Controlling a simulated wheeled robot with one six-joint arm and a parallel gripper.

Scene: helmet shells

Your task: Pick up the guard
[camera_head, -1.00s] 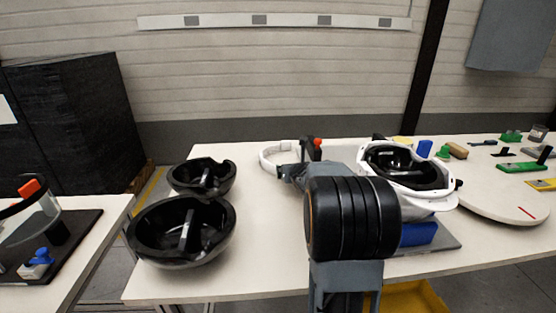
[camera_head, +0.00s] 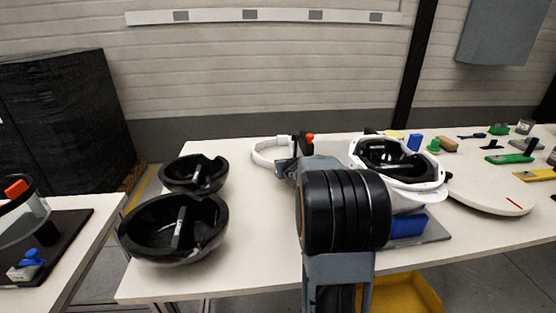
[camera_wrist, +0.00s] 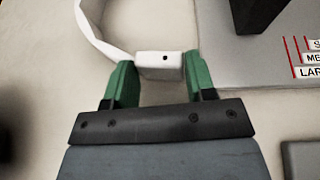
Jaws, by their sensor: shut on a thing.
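The guard is a thin white curved band (camera_head: 266,152) with a small white end block (camera_wrist: 160,65). In the head view it is at the back middle of the white table, left of the white helmet. My gripper (camera_wrist: 161,78) has its two green fingers on either side of the end block and is shut on it. The band curves away up and left in the wrist view. In the head view my arm hides most of the gripper. I cannot tell whether the guard touches the table.
Two black helmet shells (camera_head: 176,228) (camera_head: 194,174) lie open side up on the left. A white helmet (camera_head: 398,160) stands over a grey plate (camera_head: 432,232) to the right, close to my arm. A round board (camera_head: 490,194) is further right. The table between shells and arm is clear.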

